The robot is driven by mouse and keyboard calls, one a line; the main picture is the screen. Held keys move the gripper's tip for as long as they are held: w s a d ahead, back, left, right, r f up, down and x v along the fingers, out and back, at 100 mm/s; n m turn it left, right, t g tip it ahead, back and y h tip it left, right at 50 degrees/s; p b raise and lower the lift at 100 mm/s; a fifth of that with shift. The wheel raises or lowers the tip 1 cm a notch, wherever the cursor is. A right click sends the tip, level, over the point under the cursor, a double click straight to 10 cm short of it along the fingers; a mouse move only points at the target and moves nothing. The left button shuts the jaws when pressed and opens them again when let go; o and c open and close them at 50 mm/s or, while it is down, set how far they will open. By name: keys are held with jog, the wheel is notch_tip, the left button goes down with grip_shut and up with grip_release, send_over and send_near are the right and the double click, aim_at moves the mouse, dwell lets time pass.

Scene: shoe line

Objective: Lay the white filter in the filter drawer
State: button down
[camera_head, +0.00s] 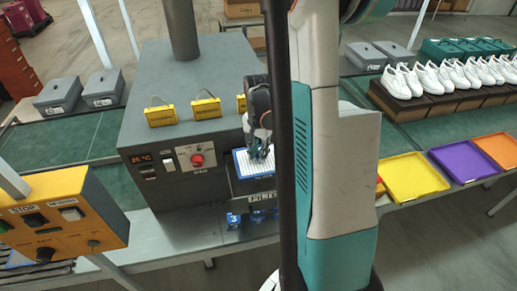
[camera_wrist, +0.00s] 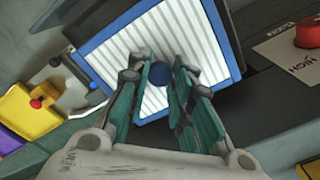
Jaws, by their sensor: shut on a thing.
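The white filter (camera_head: 243,165) has a pleated white face and a blue frame.
The grey machine (camera_head: 150,105) carries a red knob (camera_head: 197,160) left of the drawer and yellow-handled parts on top. An orange control box (camera_head: 65,215) stands at the left. Coloured trays, including a yellow one (camera_head: 412,177), and white shoes (camera_head: 402,80) are at the right.

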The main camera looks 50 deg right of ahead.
jog(key=shift+f+b, duration=1.6)
jog(key=shift+f, duration=1.4)
jog(key=shift+f+b, duration=0.7)
jog(key=shift+b, duration=0.05)
jog(key=c, duration=1.3)
grip_release()
jog(key=shift+c, duration=0.2)
jog(key=shift+r, duration=0.1)
notch_tip(320, 180, up, 12)
jog(key=shift+f, duration=0.1)
